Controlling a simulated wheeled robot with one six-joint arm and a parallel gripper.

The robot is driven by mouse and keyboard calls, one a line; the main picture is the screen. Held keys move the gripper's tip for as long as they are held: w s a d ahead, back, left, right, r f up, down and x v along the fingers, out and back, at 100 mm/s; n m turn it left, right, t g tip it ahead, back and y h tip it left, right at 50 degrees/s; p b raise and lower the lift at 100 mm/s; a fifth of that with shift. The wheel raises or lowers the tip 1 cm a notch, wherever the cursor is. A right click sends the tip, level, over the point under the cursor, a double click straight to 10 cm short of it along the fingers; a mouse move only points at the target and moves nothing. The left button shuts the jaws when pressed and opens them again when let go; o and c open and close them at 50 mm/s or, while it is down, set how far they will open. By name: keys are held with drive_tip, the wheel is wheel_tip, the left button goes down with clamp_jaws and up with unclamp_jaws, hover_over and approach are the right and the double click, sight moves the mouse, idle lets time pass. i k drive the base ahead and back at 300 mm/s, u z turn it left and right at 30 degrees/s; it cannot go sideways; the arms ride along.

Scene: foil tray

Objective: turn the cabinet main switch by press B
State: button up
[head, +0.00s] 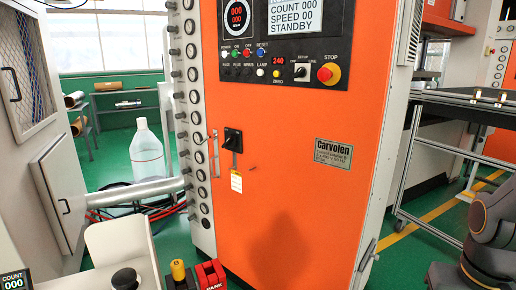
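The orange cabinet (290,190) stands in the middle of the head view, its front facing me. A black switch with a square body (232,140) sits on its left part, at mid height. It looks like the main switch; the exact angle of its handle is too small to tell. A small label (236,182) is below it, its text unreadable. A slim metal door handle (215,153) is just left of it. No letter B is readable on the cabinet. My gripper is not in view.
The cabinet's upper panel (290,55) has a display reading STANDBY, several buttons and a red STOP button (328,74). A white console with a black knob (125,279), and a red PARK part (211,274), stand low in front. A clear bottle (147,150) stands left; a wheeled table (455,100) right.

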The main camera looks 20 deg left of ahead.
sight(231, 141)
drive_tip(key=u, duration=0.55)
drive_tip(key=i, duration=0.45)
drive_tip(key=u, duration=0.95)
drive_tip(key=i, duration=0.55)
drive_tip(key=u, duration=0.2)
